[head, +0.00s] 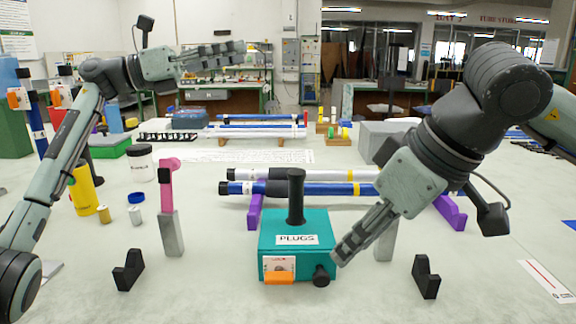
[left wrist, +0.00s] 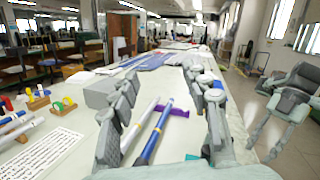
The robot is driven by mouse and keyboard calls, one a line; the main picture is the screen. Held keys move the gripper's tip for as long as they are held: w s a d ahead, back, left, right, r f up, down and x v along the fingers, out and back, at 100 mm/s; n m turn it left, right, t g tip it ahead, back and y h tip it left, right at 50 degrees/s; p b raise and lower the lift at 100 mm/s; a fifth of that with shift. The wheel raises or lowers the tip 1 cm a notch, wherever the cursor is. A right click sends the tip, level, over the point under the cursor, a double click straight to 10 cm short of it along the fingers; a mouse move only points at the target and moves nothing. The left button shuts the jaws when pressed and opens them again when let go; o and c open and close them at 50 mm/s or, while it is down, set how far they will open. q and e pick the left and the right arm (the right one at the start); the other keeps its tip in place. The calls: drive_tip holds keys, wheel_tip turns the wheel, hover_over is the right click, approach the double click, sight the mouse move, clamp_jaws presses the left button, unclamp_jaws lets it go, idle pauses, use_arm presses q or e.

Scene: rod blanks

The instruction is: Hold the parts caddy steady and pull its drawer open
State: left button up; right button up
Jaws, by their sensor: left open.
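The parts caddy (head: 294,248) is a teal box labelled PLUGS, upright on the table in the head view. A black post handle (head: 296,195) rises from its top. A dark round knob (head: 321,275) is at the lower right of its front, beside an orange holder (head: 279,278). No drawer gap shows. My left gripper (head: 238,50) is raised high at upper left, well away from the caddy; its fingers are apart and empty in the left wrist view (left wrist: 158,74). My right gripper (head: 342,250) points down-left with its fingertips near the caddy's right side and knob. Its finger spacing is hidden.
Black V-blocks stand left (head: 128,270) and right (head: 426,277) of the caddy. A grey post with a pink top (head: 169,205) stands at left. Blue and white rods (head: 330,189) lie on purple supports (head: 452,212) behind. The table front is mostly clear.

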use_arm(q)
drive_tip(key=s+d+f+m+g+y, duration=0.2)
drive_tip(key=s+d+f+g+y, duration=0.15)
drive_tip(key=d, duration=0.25)
drive_tip(key=s+d+f+m+g+y, duration=0.2)
drive_tip(key=d+f, duration=0.2)
drive_tip(key=d, duration=0.3)
drive_tip(key=m+y, duration=0.2)
drive_tip(key=y, duration=0.4)
hover_over(290, 171)
drive_tip(key=w+d, duration=0.1)
drive_tip(key=d, duration=0.3)
wheel_tip(290, 171, down, 6)
drive_tip(key=f, duration=0.1)
drive_tip(key=a+f+y, duration=0.1)
drive_tip(key=y, duration=0.1)
drive_tip(key=s+a+f+y, duration=0.1)
drive_tip(key=a+f+y, duration=0.1)
drive_tip(key=shift+a+f+y, duration=0.1)
drive_tip(key=shift+f+y, duration=0.1)
drive_tip(key=shift+y, duration=0.15)
drive_tip(key=shift+a+f+y, duration=0.2)
drive_tip(key=shift+a+y, duration=0.1)
drive_tip(key=shift+s+a+f, duration=0.1)
drive_tip(key=shift+f, duration=0.2)
drive_tip(key=f, duration=0.4)
drive_tip(key=d+f, duration=0.1)
drive_tip(key=f, duration=0.2)
drive_tip(key=shift+f, duration=0.1)
drive_tip(key=shift+c, duration=0.6)
